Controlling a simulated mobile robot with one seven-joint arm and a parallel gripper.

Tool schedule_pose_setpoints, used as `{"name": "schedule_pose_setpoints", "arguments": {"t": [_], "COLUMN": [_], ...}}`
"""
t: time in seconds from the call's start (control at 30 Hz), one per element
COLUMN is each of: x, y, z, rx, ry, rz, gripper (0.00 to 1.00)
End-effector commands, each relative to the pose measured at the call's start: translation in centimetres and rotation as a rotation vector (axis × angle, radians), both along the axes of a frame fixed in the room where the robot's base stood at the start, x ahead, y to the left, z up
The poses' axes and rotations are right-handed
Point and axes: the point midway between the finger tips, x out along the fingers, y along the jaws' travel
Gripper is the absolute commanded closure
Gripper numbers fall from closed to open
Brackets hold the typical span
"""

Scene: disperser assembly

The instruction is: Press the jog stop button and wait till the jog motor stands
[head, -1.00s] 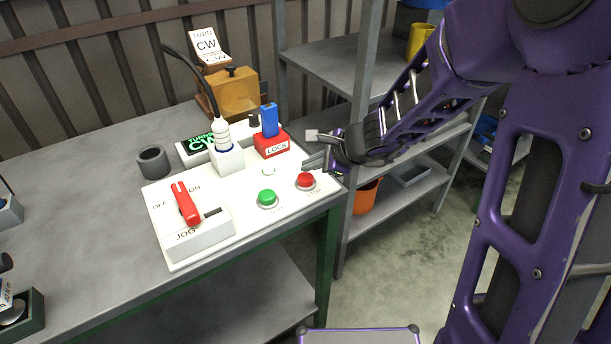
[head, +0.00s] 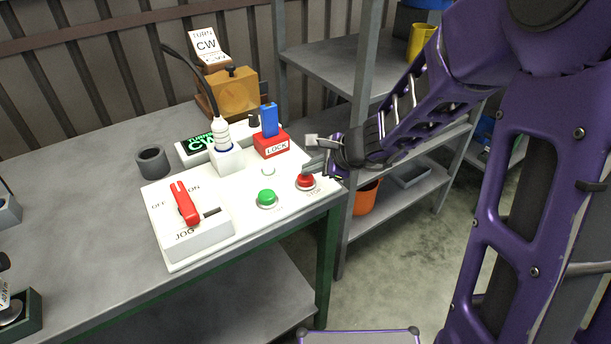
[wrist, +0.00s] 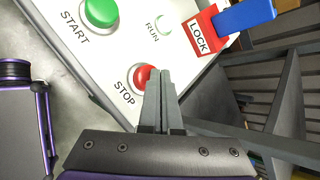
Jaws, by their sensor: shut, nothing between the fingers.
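The red stop button (head: 306,181) sits at the right front corner of the white jog panel (head: 250,238). In the wrist view the red stop button (wrist: 142,76) is labelled STOP and is partly covered by the fingers. My gripper (head: 306,170) is shut and empty, its tips over or at the stop button. In the wrist view my gripper (wrist: 160,72) overlaps the button's right side; I cannot tell whether it touches or presses it. The green start button (head: 267,198) is to its left. The RUN lamp (wrist: 163,26) looks pale and unlit. The jog motor is not identifiable.
A red lever (head: 185,203) stands on the JOG box between OFF and ON. A red LOCK block (head: 271,147) with a blue key stands behind the stop button. A shelf (head: 335,70) is close on the right.

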Motion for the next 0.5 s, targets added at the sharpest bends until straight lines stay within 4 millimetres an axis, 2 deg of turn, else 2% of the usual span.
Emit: {"name": "schedule_pose_setpoints", "arguments": {"t": [0.5], "x": [-0.01], "y": [0.02], "z": [-0.68], "rx": [0.000], "ry": [0.001], "rz": [0.000], "gripper": [1.00]}}
